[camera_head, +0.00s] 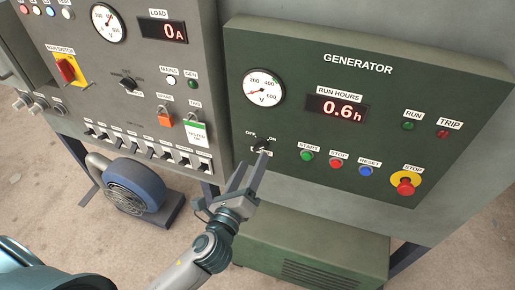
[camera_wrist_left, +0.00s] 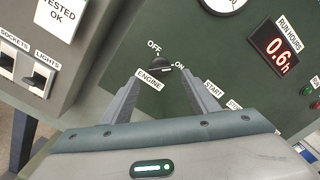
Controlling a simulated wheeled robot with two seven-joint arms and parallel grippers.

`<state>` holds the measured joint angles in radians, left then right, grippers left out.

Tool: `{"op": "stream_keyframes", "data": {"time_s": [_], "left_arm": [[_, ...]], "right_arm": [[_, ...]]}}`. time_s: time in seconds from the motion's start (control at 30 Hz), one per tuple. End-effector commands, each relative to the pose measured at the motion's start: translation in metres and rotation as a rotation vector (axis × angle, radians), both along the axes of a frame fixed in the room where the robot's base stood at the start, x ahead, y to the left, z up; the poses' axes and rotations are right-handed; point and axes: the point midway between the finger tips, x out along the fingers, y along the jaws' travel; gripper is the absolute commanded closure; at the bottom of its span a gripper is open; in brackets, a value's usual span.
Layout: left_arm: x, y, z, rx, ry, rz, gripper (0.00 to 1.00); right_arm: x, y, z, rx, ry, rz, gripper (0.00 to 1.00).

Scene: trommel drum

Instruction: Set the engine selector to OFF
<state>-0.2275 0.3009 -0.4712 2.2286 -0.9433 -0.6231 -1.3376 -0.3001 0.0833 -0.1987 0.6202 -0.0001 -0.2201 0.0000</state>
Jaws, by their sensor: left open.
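The engine selector (camera_head: 262,143) is a small black knob on the green generator panel, with OFF at its upper left and ON at its right. In the left wrist view the knob (camera_wrist_left: 160,67) appears turned towards the ON label, and the ENGINE label (camera_wrist_left: 149,80) sits below it. My left gripper (camera_head: 251,164) is open just in front of and below the knob. In the left wrist view its two fingers (camera_wrist_left: 161,80) stand on either side of the knob, with visible gaps; contact cannot be seen. My right gripper is not in view.
START (camera_head: 307,155), STOP (camera_head: 336,163) and RESET (camera_head: 365,171) buttons lie right of the selector. A red emergency stop (camera_head: 405,183) on yellow is farther right. A grey switch panel (camera_head: 130,60) stands at left, a blue motor (camera_head: 135,186) below it.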

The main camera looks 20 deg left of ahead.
Motion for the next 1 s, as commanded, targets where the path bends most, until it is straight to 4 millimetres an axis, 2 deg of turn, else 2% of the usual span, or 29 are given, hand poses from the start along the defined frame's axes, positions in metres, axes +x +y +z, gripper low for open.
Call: {"op": "stream_keyframes", "data": {"time_s": [0.1, 0.3, 0.5, 0.77, 0.83, 0.93, 0.97, 1.0], "left_arm": [[0.021, -0.001, 0.003, 0.001, -0.001, 0.000, 0.45], [0.044, -0.002, 0.001, 0.001, 0.000, 0.000, 0.45], [0.053, -0.002, 0.000, 0.000, 0.000, 0.000, 0.45], [0.054, -0.002, 0.000, 0.000, 0.001, -0.001, 0.45], [0.054, -0.002, 0.000, 0.000, 0.001, -0.001, 0.57], [0.054, -0.002, 0.000, 0.000, 0.000, 0.000, 0.81], [0.054, -0.002, 0.000, 0.000, 0.000, 0.000, 0.87], [0.054, -0.002, 0.000, 0.000, 0.001, -0.001, 0.87]], "right_arm": [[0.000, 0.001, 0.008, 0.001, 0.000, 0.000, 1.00], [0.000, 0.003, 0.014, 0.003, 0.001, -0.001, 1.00], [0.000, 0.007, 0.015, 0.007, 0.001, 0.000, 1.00], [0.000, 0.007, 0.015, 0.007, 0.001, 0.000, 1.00], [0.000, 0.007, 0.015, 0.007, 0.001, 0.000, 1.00], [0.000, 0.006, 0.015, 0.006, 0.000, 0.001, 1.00], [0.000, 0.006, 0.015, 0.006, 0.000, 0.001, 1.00], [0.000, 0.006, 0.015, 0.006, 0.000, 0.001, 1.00]]}}
